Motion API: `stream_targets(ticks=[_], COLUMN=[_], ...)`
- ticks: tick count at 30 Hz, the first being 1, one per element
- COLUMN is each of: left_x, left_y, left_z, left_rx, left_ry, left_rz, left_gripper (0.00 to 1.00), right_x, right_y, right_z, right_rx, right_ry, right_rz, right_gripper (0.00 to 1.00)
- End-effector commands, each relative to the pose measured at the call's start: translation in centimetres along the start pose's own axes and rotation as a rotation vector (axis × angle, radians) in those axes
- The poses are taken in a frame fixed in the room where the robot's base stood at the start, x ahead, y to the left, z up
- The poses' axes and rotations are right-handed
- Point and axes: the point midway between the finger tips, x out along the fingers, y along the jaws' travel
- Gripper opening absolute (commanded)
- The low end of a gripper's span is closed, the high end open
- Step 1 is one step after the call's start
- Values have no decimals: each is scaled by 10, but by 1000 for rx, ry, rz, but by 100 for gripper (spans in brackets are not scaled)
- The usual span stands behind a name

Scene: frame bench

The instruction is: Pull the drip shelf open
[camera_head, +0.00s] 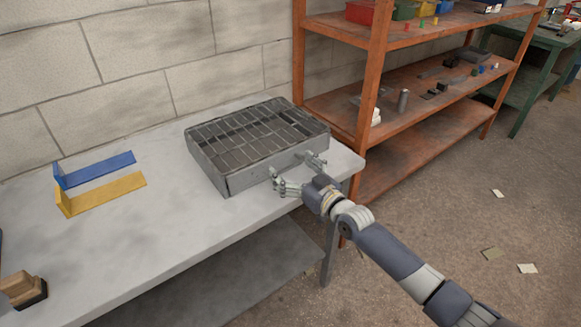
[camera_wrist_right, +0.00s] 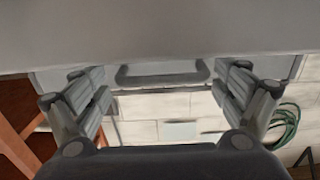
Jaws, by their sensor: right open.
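The grey metal unit (camera_head: 228,183) with a slotted grate on top sits near the right end of the bench. I take its front drawer part to be the drip shelf. My right gripper (camera_head: 298,171) is at the unit's front face, fingers spread toward it. In the right wrist view, a dark handle (camera_wrist_right: 160,78) lies between the two open fingers of the right gripper (camera_wrist_right: 160,92), apart from both. The fingers hide part of the front face in the head view. The shelf looks shut, though its edges are hard to make out. My left gripper is out of view.
The pale bench (camera_head: 140,235) has a blue bracket (camera_head: 98,170), a yellow bracket (camera_head: 105,194) and a wooden brush-like block (camera_head: 22,288). An orange rack (camera_head: 372,85) stands just right of the bench. Bench top in front of the unit is narrow and clear.

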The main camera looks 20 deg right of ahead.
Motion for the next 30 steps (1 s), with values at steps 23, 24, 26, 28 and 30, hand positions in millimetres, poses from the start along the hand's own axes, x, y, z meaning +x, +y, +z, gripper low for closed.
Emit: stream_targets(ticks=[23, 24, 26, 28, 30], left_x=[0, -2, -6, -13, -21], left_y=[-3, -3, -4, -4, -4], left_z=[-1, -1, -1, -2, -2], left_rx=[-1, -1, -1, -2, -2], left_ry=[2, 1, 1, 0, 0], left_rz=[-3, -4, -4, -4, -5], left_gripper=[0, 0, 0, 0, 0], right_x=[8, 6, 0, -11, -25], right_y=[1, 1, 2, 2, 2], right_z=[-1, -1, -2, -3, -3], right_rx=[-1, -1, -1, -2, -2], right_ry=[1, 0, -1, -2, -4], right_rz=[1, 2, 3, 4, 4], right_gripper=[37, 37, 37, 37, 37])
